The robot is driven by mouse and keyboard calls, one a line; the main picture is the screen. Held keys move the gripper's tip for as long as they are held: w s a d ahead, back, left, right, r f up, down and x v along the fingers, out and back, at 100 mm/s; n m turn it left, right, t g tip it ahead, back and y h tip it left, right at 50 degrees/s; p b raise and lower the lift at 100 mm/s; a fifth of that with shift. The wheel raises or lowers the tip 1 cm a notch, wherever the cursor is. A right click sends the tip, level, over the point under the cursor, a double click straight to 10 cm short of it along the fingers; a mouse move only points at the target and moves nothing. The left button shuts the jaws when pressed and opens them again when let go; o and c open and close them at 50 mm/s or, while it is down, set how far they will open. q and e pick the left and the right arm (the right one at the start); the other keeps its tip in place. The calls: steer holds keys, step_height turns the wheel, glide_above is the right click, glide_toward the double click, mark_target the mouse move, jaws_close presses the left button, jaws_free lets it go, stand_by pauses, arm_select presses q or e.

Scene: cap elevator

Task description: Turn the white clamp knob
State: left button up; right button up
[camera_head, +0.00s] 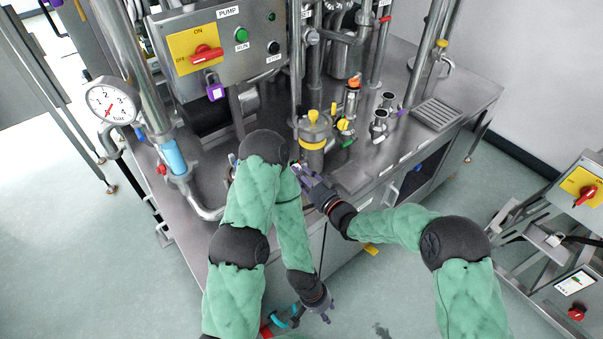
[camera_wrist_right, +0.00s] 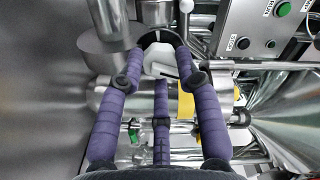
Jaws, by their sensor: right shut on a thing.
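The white clamp knob (camera_wrist_right: 160,62) shows in the right wrist view between the tips of my purple fingers, beside a dark ring and metal pipework. My right gripper (camera_wrist_right: 160,68) is shut on it. In the head view my right gripper (camera_head: 302,174) reaches in from the right to the front edge of the steel bench, and I cannot make out the knob there. My left gripper (camera_head: 323,311) hangs low in front of the bench, away from the knob. Its fingers are too small to tell whether they are open or shut.
The steel bench (camera_head: 470,88) carries a yellow-topped vessel (camera_head: 314,127), several pipes, a pressure gauge (camera_head: 111,104) and a pump control box (camera_head: 222,45). A cyan handle (camera_head: 285,318) is beside my left gripper. A second cart (camera_head: 560,235) stands at the right. Open floor lies at the left.

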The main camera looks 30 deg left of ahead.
steer(key=shift+s+f+m, duration=0.15)
steer(key=shift+f+m, duration=0.1)
steer(key=shift+m, duration=0.25)
steer(key=o, duration=1.1)
steer(key=shift+o, duration=0.2)
steer(key=shift+r, duration=0.1)
steer(key=v, duration=1.2)
